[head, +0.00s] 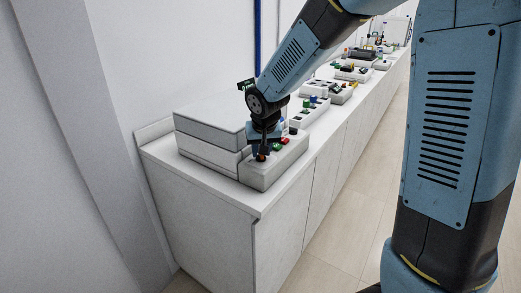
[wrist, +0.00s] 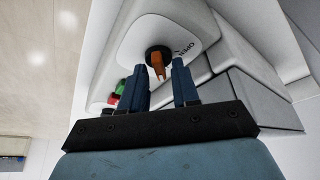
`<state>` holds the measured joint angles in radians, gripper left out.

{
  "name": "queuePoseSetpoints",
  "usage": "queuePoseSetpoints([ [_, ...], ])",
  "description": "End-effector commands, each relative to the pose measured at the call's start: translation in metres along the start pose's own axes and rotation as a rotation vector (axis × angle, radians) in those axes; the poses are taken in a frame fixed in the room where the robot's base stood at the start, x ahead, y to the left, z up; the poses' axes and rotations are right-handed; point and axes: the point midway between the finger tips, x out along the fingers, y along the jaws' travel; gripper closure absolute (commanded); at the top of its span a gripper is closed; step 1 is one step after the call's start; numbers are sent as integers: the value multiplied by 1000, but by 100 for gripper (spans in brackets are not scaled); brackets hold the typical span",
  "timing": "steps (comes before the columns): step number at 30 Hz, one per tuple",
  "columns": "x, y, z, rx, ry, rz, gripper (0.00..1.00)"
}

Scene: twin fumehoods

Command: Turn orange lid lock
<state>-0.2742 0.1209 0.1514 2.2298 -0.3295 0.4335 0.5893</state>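The orange lid lock (wrist: 157,64) is an orange knob on a black round base, set in a light grey control panel (wrist: 128,42) with the word OPEN printed beside it. In the head view the lock (head: 261,157) shows small and partly covered at the near end of the panel. My gripper (wrist: 160,82) points at the knob, its two blue fingers apart, one to each side of it in the picture. The knob shows in the gap at the fingertips; I cannot tell whether the fingers touch it.
Green (wrist: 121,87) and red (wrist: 113,99) buttons sit on the same panel, close to one finger. A grey box-shaped device (head: 208,132) stands behind the panel on the white counter (head: 200,180). More button boxes (head: 308,112) line the counter farther back. The floor in front is clear.

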Motion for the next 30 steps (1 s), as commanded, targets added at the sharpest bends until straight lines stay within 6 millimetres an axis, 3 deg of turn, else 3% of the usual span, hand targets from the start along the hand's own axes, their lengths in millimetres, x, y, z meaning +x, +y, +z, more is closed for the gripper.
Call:
queuePoseSetpoints([
  [9, 0, 0, 1, -1, -2, 1, 63],
  [14, -11, 0, 0, -1, 0, 1, 63],
  [30, -104, 0, 0, -1, 1, 0, 63],
])
